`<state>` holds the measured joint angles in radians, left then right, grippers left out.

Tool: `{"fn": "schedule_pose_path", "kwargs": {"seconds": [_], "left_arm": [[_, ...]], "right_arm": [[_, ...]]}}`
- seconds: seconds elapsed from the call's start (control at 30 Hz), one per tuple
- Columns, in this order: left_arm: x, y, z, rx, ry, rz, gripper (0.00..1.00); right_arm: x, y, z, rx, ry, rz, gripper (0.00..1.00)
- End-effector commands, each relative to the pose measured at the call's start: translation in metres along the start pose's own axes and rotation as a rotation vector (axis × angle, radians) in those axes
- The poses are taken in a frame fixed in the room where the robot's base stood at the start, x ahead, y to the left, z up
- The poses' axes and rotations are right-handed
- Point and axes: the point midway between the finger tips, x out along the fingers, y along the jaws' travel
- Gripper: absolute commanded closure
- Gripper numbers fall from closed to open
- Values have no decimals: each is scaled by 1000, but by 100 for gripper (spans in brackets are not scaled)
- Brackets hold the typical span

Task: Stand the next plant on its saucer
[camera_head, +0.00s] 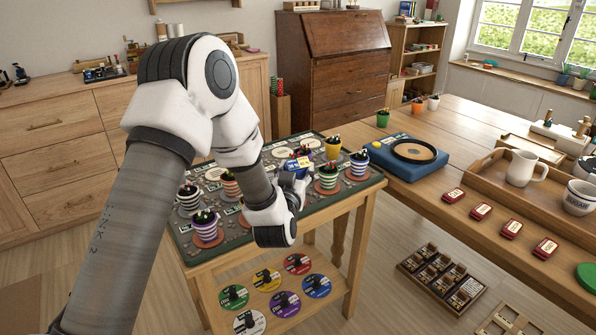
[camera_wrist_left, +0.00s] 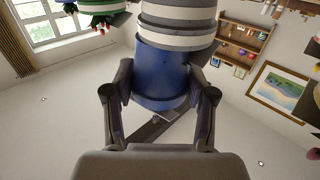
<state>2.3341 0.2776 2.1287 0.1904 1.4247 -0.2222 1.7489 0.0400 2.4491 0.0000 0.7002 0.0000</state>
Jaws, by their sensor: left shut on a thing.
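My left gripper (camera_head: 294,176) is over the plant table and shut on a blue pot (camera_head: 298,164), partly hidden by the hand. In the left wrist view the fingers (camera_wrist_left: 160,112) close around the blue pot (camera_wrist_left: 162,72). Grey and white bands (camera_wrist_left: 178,18) show beyond the blue; I cannot tell whether they belong to the same pot. A pale disc (camera_head: 214,174) shows beside my arm. The right gripper is out of view.
The long table at right holds a blue turntable (camera_head: 408,154), several red tins (camera_head: 480,212) and a wooden tray (camera_head: 468,181) with mugs. Coloured discs (camera_head: 286,304) lie on the low shelf. My left arm hides part of the plant table.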

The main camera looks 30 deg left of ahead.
Motion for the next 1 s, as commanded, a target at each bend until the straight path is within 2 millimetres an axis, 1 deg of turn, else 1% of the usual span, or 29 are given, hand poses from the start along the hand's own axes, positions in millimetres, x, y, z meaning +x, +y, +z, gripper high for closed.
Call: {"fn": "schedule_pose_path", "kwargs": {"seconds": [0.1,0.27,0.3,0.33,0.67,0.73,0.87,1.0], "left_arm": [[0,0,-1,1,-2,0,100],[0,0,5,0,-1,0,100],[0,0,3,0,-2,0,30],[0,0,3,0,-2,0,20],[0,0,4,0,0,0,19],[-5,0,3,1,-2,0,19],[-28,-1,3,1,-4,0,19],[-57,-6,1,1,-4,1,19]], "right_arm": [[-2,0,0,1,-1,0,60],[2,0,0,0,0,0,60],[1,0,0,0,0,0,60],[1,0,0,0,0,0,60],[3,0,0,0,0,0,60],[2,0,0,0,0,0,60],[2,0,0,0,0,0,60],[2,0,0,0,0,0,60]]}}
